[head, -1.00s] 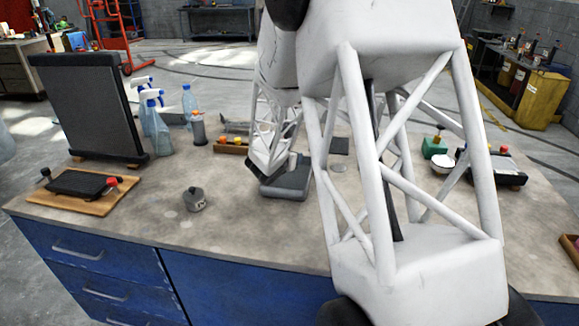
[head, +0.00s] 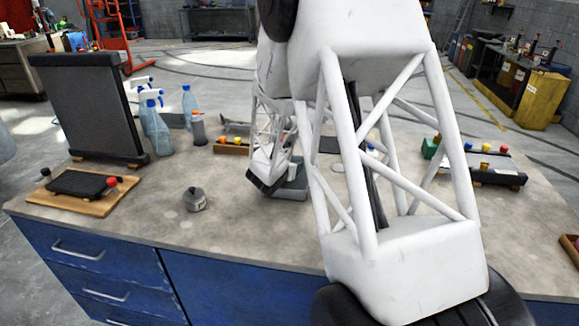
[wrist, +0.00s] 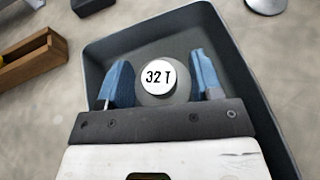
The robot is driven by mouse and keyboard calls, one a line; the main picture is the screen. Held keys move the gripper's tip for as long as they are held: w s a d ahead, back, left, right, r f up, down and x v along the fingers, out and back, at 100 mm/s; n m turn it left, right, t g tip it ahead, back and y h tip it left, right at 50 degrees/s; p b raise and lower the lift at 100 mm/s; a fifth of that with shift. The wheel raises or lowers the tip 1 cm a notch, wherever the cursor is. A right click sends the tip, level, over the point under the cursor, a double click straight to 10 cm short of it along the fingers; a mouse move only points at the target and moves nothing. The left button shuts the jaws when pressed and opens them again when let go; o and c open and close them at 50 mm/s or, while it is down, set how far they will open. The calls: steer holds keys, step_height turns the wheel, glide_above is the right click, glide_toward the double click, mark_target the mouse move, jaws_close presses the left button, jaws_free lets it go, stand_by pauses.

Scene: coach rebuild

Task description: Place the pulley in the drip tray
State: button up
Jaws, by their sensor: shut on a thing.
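The pulley (wrist: 158,76) is a grey round piece with a white top marked "32 T". In the wrist view it sits between the blue fingertips of my gripper (wrist: 160,82), which is shut on it. The drip tray (wrist: 256,100) is a dark grey rectangular tray directly below the pulley and fingers. I cannot tell whether the pulley touches the tray floor. In the head view the drip tray (head: 291,192) stands mid-table, partly hidden by my gripper (head: 262,186); the pulley is hidden there.
A wooden box (head: 230,148) with coloured pieces lies behind the tray. A grey labelled piece (head: 194,200) stands left on the table. A wooden board (head: 120,197), dark panel (head: 92,108) and spray bottles (head: 157,130) are further left. A black rack (head: 497,178) is right.

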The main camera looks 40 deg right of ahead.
steer(key=shift+f, duration=0.15)
steer(key=o, duration=1)
steer(key=shift+r, duration=0.2)
steer(key=shift+v, duration=1)
steer(key=shift+s+a+r, duration=0.1)
steer(key=shift+a+r, duration=0.1)
steer(key=shift+r, duration=1.65)
steer(key=shift+s+a+r, duration=0.1)
steer(key=shift+a+r, duration=0.1)
steer(key=shift+r, duration=1.65)
